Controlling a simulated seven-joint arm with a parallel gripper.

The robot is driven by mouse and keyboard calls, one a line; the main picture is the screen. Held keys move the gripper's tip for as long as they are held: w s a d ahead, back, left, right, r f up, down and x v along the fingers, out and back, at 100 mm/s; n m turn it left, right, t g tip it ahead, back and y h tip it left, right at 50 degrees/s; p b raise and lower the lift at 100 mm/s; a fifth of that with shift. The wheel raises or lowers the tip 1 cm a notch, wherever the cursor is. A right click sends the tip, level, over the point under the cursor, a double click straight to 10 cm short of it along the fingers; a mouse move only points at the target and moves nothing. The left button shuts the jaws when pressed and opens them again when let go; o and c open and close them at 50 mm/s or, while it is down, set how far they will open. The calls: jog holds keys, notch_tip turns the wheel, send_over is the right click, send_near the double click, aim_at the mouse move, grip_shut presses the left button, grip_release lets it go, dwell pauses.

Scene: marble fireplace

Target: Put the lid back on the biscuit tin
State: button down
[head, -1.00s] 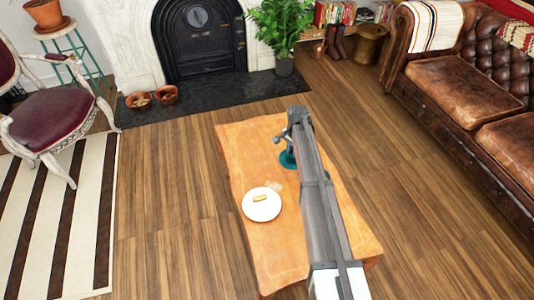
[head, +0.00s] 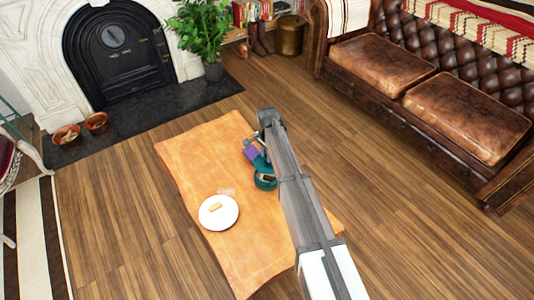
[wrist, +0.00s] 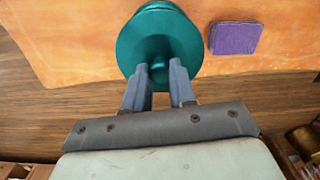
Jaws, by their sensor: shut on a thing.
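My gripper (wrist: 169,77) is shut on the knob of a round teal lid (wrist: 160,45), seen in the wrist view. In the head view my gripper (head: 252,146) is over the right part of the table, with a bit of the lid (head: 261,162) below it. I cannot tell the exact gap between lid and tin.
A purple square (wrist: 235,38) lies on the orange wooden table (head: 200,150); it also shows in the head view (head: 250,154). A white plate (head: 222,224) with a biscuit (head: 215,207) is left of the tin. The table's far left is clear.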

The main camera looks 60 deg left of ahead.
jog(key=shift+f, duration=2.9)
jog(key=shift+f, duration=0.2)
jog(key=c, duration=0.8)
grip_release()
jog(key=shift+c, duration=0.2)
jog(key=shift+o, duration=0.3)
jog(key=o, duration=0.4)
jog(key=shift+r, duration=0.2)
jog(key=shift+r, duration=3.3)
